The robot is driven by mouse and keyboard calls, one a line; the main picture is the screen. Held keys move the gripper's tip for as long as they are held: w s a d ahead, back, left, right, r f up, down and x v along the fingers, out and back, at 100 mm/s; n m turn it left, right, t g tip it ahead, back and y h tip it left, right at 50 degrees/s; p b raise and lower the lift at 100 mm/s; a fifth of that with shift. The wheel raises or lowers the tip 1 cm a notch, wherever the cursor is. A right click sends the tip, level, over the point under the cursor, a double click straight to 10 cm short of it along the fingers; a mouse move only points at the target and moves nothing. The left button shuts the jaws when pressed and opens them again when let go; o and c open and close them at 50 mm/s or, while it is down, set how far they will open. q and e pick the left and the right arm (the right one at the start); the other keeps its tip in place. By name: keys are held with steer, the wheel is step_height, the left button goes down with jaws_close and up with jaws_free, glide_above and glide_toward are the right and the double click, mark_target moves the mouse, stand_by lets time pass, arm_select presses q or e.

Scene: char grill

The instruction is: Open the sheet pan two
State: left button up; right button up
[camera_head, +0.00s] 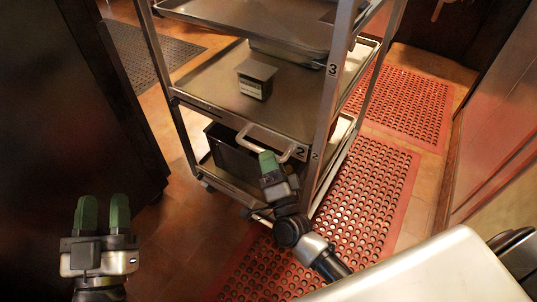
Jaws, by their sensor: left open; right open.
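A metal rack cart stands at the centre with several sheet pans as shelves. The sheet pan two (215,92) is the middle one, with a "2" label near its right front corner and a pale handle (256,131) on its front. My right gripper (268,160) is at the handle, its green fingers pointing up at the handle's right part. Whether a finger is behind the handle cannot be told. My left gripper (102,212) is open and empty at the lower left, well away from the cart, its two green fingers pointing up.
A small metal container (256,79) stands on the middle pan. An upper pan (250,22) and a lower pan (232,181) with a dark bin (231,157) are on the same cart. Red perforated mats (365,200) lie to the right. A dark panel (65,100) stands at left.

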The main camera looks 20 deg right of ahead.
steer(key=shift+x, duration=0.9)
steer(key=shift+c, duration=0.2)
jaws_close()
